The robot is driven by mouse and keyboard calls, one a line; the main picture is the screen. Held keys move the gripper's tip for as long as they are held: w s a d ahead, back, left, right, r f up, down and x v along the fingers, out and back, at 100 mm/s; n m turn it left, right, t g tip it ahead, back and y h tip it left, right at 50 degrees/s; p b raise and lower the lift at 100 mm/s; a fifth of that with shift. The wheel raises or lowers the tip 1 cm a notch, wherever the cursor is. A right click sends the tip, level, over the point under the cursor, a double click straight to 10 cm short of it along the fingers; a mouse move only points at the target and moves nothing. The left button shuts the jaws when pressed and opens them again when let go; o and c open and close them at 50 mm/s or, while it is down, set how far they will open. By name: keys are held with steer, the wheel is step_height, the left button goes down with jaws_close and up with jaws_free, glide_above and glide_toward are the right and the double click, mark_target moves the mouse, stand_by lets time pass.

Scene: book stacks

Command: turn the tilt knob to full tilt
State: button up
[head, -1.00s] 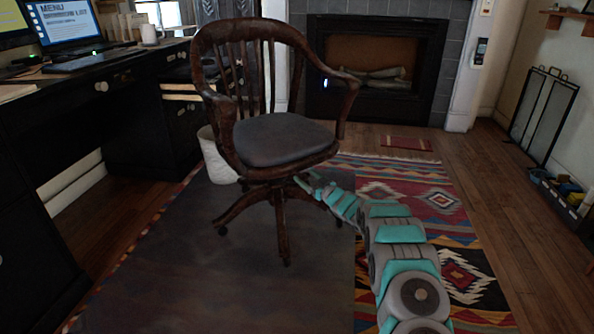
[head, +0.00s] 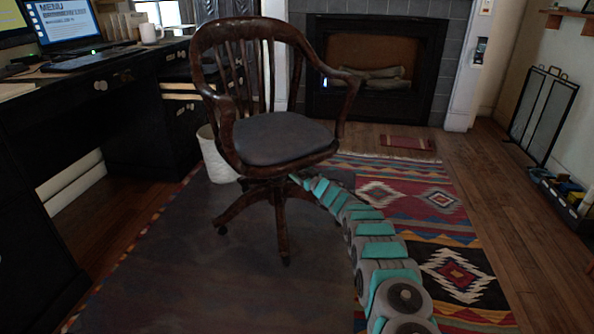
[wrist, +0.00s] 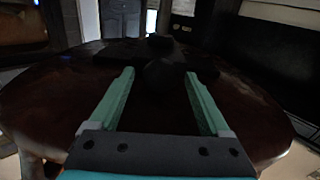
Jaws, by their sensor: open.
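A wooden swivel armchair (head: 228,130) with a grey seat cushion (head: 281,138) stands on the rug. My arm reaches in from the lower right, and its far end passes below the seat, where the head view hides my gripper. In the wrist view my gripper (wrist: 160,74) is open, its two teal fingers apart and empty. Ahead of it is the broad, dark brown underside of the seat (wrist: 50,95). A dark rounded shape (wrist: 166,76), possibly the tilt knob, shows between and beyond the fingertips. It is too dark to make out clearly, and I cannot tell its angle.
The chair's star base (head: 281,222) and legs stand close to my arm. A white bin (head: 216,155) is behind the chair at left, beside a black desk (head: 60,120). A fireplace (head: 375,75) is behind. The patterned rug (head: 440,200) is clear at right.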

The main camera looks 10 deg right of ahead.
jaws_close()
stand_by(0.7)
